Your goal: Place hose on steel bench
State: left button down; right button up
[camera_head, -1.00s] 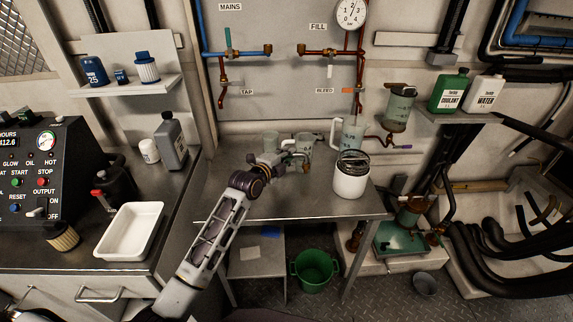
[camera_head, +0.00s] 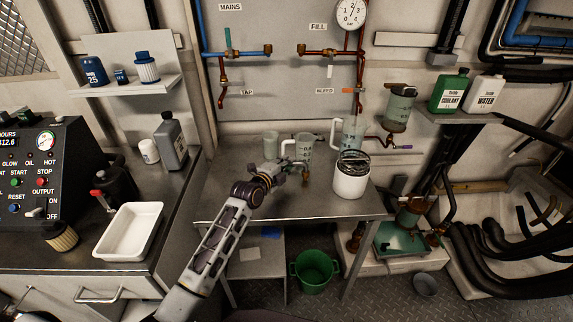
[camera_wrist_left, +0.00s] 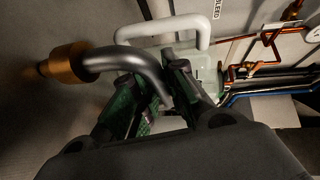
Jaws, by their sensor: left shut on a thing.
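My left gripper (camera_head: 288,174) is over the middle of the steel bench (camera_head: 232,178). It is shut on the hose, a dark grey bent piece with a copper-coloured end. In the left wrist view the hose (camera_wrist_left: 133,61) lies between the green finger pads of the gripper (camera_wrist_left: 152,88), its copper end pointing left. In the head view the fingers hide most of the hose, and its small copper end (camera_head: 306,181) shows low over the bench top. I cannot tell whether it touches the bench. My right gripper is not in view.
Clear measuring jugs (camera_head: 304,146) stand behind the gripper. A white canister with a dark top (camera_head: 350,182) stands to its right. The front left of the bench top is clear. A green bucket (camera_head: 314,271) is on the floor below.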

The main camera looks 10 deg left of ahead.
pick_arm(q)
jog(key=shift+f, duration=0.1)
jog(key=c, duration=1.5)
grip_release()
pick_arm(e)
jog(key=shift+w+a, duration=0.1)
pick_arm(q)
jog(key=shift+o, duration=0.2)
jog(key=shift+r, duration=0.2)
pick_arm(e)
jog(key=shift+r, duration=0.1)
pick_arm(q)
jog(key=shift+s+a, duration=0.15)
jog(key=shift+s, duration=0.3)
jog(key=shift+v, duration=2.4)
jog(key=v, duration=0.6)
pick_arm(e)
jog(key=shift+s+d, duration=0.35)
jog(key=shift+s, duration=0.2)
pick_arm(q)
jog(key=shift+s, duration=0.15)
